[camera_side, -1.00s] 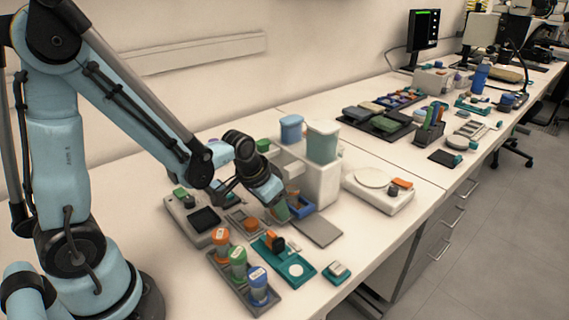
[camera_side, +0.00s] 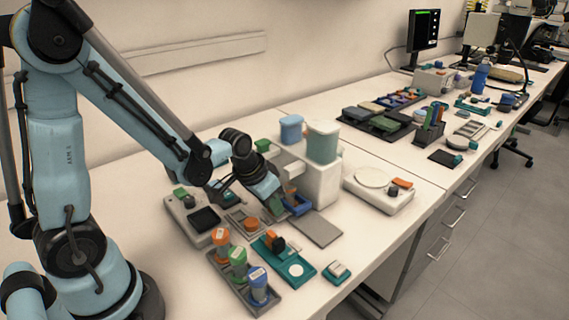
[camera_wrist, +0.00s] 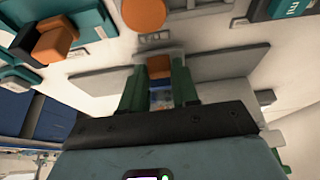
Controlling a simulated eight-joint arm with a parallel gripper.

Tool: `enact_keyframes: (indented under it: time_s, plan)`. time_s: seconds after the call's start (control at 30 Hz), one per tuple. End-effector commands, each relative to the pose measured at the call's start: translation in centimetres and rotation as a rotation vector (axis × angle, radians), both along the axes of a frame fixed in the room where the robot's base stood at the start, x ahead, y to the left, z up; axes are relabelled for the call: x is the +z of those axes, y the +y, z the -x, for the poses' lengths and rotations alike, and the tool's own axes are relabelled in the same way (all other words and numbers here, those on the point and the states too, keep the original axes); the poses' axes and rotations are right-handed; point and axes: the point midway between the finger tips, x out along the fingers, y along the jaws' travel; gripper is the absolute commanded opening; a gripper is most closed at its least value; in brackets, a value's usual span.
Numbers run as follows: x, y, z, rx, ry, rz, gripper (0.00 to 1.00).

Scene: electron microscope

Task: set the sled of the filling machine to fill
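The filling machine (camera_side: 322,182) is a white block with a blue canister (camera_side: 291,128) and a green canister (camera_side: 322,142) on top. Its blue sled (camera_side: 298,205) is low at the front left, partly hidden by my gripper (camera_side: 274,207). In the wrist view my gripper (camera_wrist: 158,88) shows two green fingers set apart, pointing at the machine's low front. A small orange-brown block (camera_wrist: 158,67) and something blue show in the gap between them. I cannot tell whether the fingers touch either. The sled's exact position is hard to see.
A device with a dark screen (camera_side: 204,220) stands left of my gripper. In front are a rack with capped tubes (camera_side: 238,263) and a teal tray (camera_side: 296,271). A grey plate (camera_side: 317,231) lies before the machine. A white scale (camera_side: 376,190) stands to its right.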

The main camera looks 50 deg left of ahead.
Motion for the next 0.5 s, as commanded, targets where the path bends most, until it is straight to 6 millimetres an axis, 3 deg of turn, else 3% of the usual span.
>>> enact_keyframes:
  time_s: [0.03,0.13,0.5]
  plan:
    - [0.01,-0.02,-0.01,0.0,0.0,0.0,0.38]
    - [0.0,-0.03,0.0,0.0,0.0,0.001,0.53]
    - [0.19,-0.02,0.07,0.0,0.0,0.0,0.53]
